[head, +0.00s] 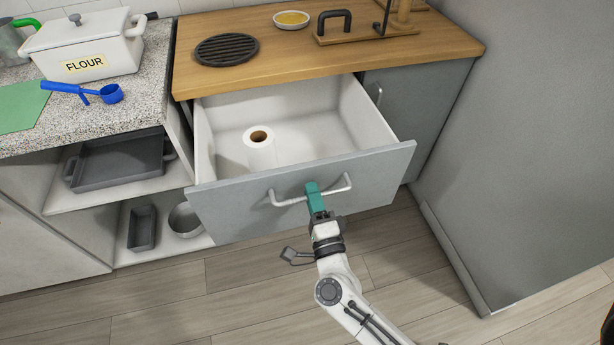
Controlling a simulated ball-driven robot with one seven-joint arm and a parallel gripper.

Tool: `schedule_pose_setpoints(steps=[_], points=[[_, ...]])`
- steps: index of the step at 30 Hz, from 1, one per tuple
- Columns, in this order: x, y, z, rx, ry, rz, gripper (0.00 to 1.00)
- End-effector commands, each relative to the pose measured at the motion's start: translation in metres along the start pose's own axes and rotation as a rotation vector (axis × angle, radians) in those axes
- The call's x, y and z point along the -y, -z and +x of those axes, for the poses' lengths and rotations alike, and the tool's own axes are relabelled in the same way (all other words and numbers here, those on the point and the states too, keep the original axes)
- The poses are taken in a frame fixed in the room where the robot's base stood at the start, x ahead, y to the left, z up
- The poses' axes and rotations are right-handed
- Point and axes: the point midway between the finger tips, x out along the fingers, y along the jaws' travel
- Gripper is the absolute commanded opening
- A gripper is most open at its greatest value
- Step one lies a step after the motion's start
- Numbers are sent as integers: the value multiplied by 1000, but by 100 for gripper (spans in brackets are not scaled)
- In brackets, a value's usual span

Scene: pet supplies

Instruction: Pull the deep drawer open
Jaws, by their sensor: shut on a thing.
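The deep drawer (240,205) has a grey front and a white inside, and it stands pulled out below the wooden counter. A white paper roll (260,153) stands upright inside it, towards the front. The drawer's pale bar handle (338,189) runs across the front. My gripper (313,189) has teal fingers and is shut on the middle of this handle. The fingers cover the part of the bar they hold.
A wooden counter (440,45) above holds a black round trivet (227,49) and a small dish (292,19). A grey cabinet door (425,95) with a handle is right of the drawer. Open shelves with pans (115,165) are at left. The wooden floor (250,290) in front looks clear.

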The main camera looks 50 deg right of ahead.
Motion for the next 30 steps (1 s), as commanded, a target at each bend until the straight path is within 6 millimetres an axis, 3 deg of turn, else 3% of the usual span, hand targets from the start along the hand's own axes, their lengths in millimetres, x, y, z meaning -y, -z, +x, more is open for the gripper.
schedule_pose_setpoints(steps=[6, 12, 30], points=[[5, 0, -34, 2, -5, 0, 0], [8, 0, -51, 2, -4, 0, 0], [10, 0, -60, 1, -4, 0, 0]])
